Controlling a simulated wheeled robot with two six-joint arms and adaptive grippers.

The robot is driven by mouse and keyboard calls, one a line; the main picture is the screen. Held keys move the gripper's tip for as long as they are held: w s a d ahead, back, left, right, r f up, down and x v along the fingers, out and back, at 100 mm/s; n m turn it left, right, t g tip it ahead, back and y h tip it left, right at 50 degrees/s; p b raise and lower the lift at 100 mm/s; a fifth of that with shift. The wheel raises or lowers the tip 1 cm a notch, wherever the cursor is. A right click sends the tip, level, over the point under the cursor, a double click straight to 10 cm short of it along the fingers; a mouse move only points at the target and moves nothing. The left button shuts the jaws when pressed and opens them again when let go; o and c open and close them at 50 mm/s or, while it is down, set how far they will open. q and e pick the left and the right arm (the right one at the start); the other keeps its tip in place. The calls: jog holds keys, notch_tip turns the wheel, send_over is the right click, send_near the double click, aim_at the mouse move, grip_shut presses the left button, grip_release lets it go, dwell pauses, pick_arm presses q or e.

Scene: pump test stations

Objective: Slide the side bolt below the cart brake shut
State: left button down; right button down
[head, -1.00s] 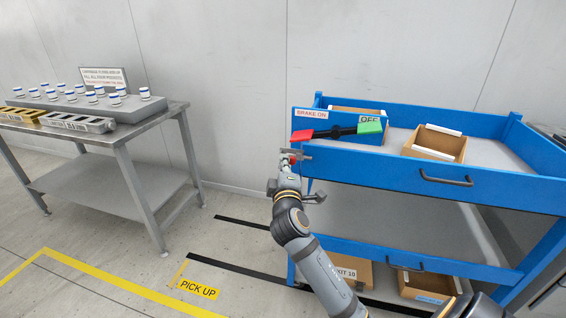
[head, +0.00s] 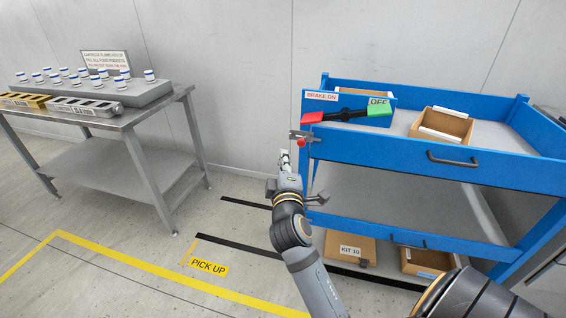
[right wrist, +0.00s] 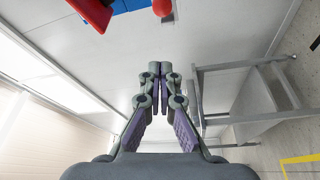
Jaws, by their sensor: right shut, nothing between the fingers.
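The blue cart (head: 420,160) stands on the right. Its brake lever (head: 345,115) has a red end by the "BRAKE ON" label and a green end by "OFF". Below the red end, at the cart's left corner, is the side bolt (head: 302,135), a grey metal piece with a red knob. The red knob (right wrist: 162,7) also shows at the top of the right wrist view. My right gripper (head: 285,158) is shut and empty, just left of and below the bolt, apart from it. Its closed fingers (right wrist: 160,72) point upward in the wrist view. My left gripper is out of view.
A cardboard box (head: 440,130) sits on the cart's top shelf, and a "KIT 10" box (head: 350,247) is low down. A grey table (head: 150,115) with vials and metal racks stands at left. The floor between table and cart is clear, marked "PICK UP" (head: 208,266).

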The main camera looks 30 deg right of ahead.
jog(key=shift+v, duration=0.85)
jog(key=shift+w+a, duration=0.1)
jog(key=shift+a, duration=0.1)
